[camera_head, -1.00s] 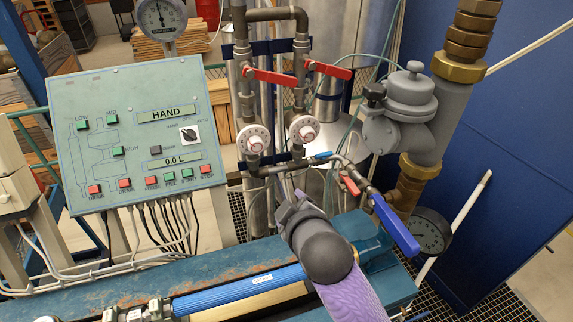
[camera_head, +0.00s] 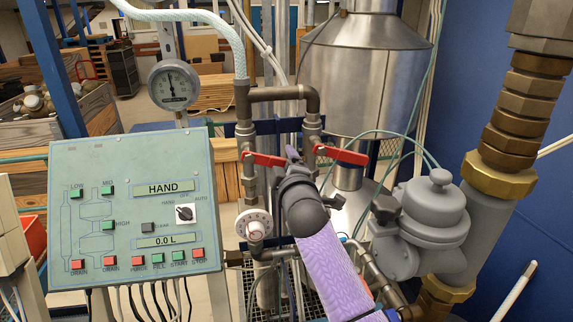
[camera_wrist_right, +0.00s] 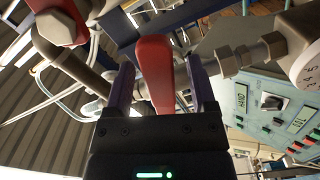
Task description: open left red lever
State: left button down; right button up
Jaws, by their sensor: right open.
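The left red lever (camera_head: 263,159) sticks out to the right from the left vertical pipe in the head view. The right red lever (camera_head: 342,155) is on the right pipe. My right gripper (camera_head: 292,155) is between the two levers, close to the free end of the left one. In the right wrist view a red lever (camera_wrist_right: 155,70) stands between my two open fingers, with gaps visible on both sides; by the panel's position it seems to be the left one. Whether a finger touches it cannot be told. My left gripper is out of view.
A control panel (camera_head: 135,210) stands at the left, with a pressure gauge (camera_head: 173,84) behind it. A white dial (camera_head: 254,225) sits below the left lever. A grey valve body (camera_head: 430,215) stands at the right. Pipes crowd the space around my right gripper.

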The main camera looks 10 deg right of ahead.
jog(key=shift+a, duration=0.2)
jog(key=shift+w, duration=0.1)
jog(key=shift+d, duration=0.15)
jog(key=shift+c, duration=1.2)
grip_shut()
